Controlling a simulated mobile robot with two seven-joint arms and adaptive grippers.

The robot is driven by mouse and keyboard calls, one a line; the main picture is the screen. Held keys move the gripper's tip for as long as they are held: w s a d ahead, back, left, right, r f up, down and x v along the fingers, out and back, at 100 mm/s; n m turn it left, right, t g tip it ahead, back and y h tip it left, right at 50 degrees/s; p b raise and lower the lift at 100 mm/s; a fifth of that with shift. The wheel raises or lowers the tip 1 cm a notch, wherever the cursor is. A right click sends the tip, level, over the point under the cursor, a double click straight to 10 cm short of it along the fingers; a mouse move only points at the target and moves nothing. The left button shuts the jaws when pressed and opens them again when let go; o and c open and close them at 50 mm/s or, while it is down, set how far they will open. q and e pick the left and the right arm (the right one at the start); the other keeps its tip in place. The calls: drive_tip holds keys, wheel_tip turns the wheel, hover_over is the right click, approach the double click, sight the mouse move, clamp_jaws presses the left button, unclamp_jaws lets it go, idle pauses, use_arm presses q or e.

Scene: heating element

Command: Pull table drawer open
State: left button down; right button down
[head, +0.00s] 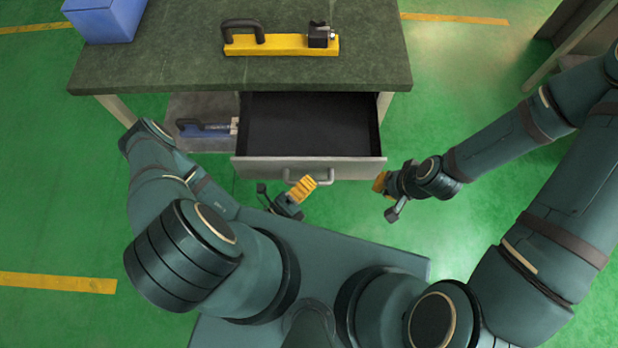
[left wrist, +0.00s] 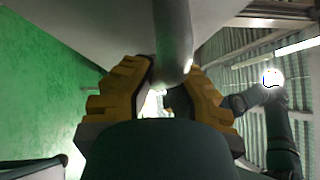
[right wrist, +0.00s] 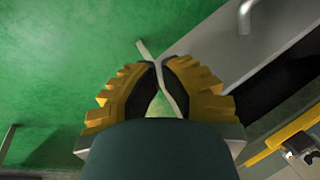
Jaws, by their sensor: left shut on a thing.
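The table drawer (head: 311,120) is pulled well out from under the tabletop, and its dark, empty inside shows in the head view. Its grey front (head: 255,168) carries a metal bar handle (head: 322,180). In the left wrist view the handle bar (left wrist: 172,35) runs between the yellow fingers. My right gripper (head: 380,182) is beside the drawer's front right corner, apart from it. In the right wrist view its fingertips (right wrist: 160,64) meet with nothing between them, and the handle (right wrist: 246,16) shows at upper right.
The dark green tabletop (head: 185,60) holds a blue box (head: 104,20) at back left and a yellow bar with a black handle (head: 280,45).

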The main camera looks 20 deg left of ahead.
use_arm(q)
drive_tip(key=c, duration=0.9)
unclamp_jaws()
drive_tip(key=shift+d, duration=0.1)
drive_tip(key=shift+c, duration=0.2)
drive_tip(key=shift+s, duration=0.1)
drive_tip(key=v, duration=1.2)
drive_tip(key=shift+r, duration=0.1)
